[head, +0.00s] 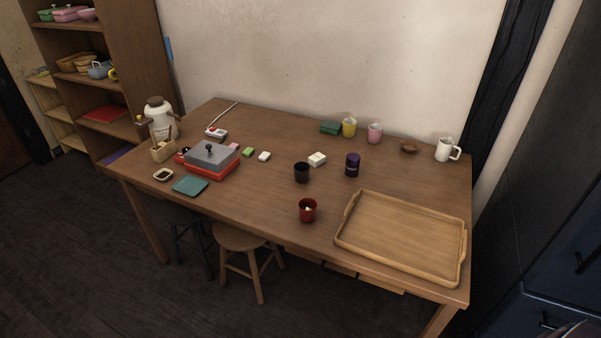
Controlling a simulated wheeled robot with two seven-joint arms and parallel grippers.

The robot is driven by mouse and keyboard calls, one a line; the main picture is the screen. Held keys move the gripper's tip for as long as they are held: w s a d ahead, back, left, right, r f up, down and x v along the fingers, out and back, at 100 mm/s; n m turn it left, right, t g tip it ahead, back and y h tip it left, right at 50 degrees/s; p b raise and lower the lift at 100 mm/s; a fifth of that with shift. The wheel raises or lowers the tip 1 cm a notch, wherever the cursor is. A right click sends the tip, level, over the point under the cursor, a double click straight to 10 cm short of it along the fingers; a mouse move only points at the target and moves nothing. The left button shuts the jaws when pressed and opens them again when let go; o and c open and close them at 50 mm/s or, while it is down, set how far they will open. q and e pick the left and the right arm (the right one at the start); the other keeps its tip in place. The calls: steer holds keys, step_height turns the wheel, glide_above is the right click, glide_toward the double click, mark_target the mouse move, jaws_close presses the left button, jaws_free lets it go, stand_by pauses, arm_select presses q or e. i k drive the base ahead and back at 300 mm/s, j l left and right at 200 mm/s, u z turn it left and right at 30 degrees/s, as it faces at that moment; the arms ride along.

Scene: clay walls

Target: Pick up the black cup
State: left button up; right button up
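The black cup (301,173) stands upright on the wooden table (270,206), near the middle of the tabletop. Its open top faces up and looks dark inside. A dark purple can-like container (352,165) stands to its right, apart from it. A red cup (308,211) with something pale inside stands closer to the table's front edge. Neither of my grippers can be made out in the head view, and nothing touches the black cup.
A wooden tray (375,254) covers the table's right front. A red and grey appliance (211,160) stands at left. Pastel cups and a white mug (444,150) line the back. Stools (240,238) stand by the front edge.

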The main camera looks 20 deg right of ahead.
mark_target(302, 178)
steer(key=z, duration=0.3)
steer(key=i+j+z, duration=0.15)
steer(key=j+z, duration=0.3)
steer(key=i+j+z, duration=0.1)
steer(key=j+z, duration=0.4)
steer(key=l, duration=0.1)
